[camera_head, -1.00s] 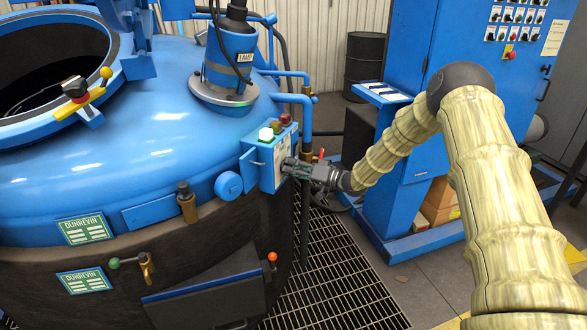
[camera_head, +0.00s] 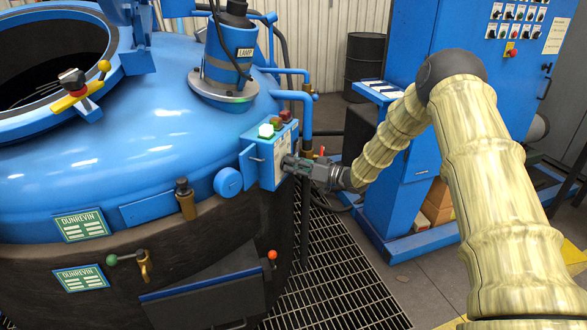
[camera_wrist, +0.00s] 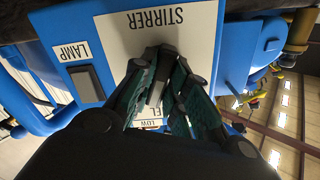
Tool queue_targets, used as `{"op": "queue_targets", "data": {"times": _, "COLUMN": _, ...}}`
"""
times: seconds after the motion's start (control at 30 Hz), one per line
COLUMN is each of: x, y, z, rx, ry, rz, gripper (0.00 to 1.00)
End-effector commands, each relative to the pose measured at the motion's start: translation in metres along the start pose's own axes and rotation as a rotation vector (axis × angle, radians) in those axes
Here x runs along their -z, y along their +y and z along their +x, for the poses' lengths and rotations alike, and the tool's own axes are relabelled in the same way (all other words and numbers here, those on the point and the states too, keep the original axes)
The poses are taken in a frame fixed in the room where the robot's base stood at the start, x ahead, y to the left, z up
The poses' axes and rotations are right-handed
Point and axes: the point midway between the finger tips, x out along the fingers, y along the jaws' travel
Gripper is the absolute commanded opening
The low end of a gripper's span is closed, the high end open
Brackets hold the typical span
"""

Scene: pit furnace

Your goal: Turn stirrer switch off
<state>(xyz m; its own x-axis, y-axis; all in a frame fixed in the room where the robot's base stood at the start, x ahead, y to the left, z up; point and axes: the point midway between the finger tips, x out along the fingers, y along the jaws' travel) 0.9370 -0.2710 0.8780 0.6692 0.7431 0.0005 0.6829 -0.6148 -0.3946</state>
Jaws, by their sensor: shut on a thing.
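The blue control box (camera_head: 262,165) is on the side of the blue vessel. In the wrist view, its white plate (camera_wrist: 185,35) reads STIRRER, upside down. The stirrer switch (camera_wrist: 157,92) is a dark knob below that word, between my fingers. My gripper (camera_head: 291,165) reaches the box's right-hand face from the right. In the wrist view, my gripper (camera_wrist: 160,95) is shut on the switch knob, with a dark green finger on each side. The fingers hide part of the knob and its markings, so its exact setting is hard to read.
A dark LAMP switch (camera_wrist: 86,83) sits beside the plate. Blue pipes (camera_head: 307,110) rise close behind my gripper. A blue cabinet (camera_head: 440,110) stands to the right.

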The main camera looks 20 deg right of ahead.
Motion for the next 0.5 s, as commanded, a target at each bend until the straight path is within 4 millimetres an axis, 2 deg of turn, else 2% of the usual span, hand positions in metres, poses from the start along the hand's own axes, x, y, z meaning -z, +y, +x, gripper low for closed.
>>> {"op": "queue_targets", "data": {"times": 0.5, "x": -0.0036, "y": 0.0002, "z": 0.0001, "rx": -0.001, "ry": -0.002, "rz": -0.491, "gripper": 0.0}}
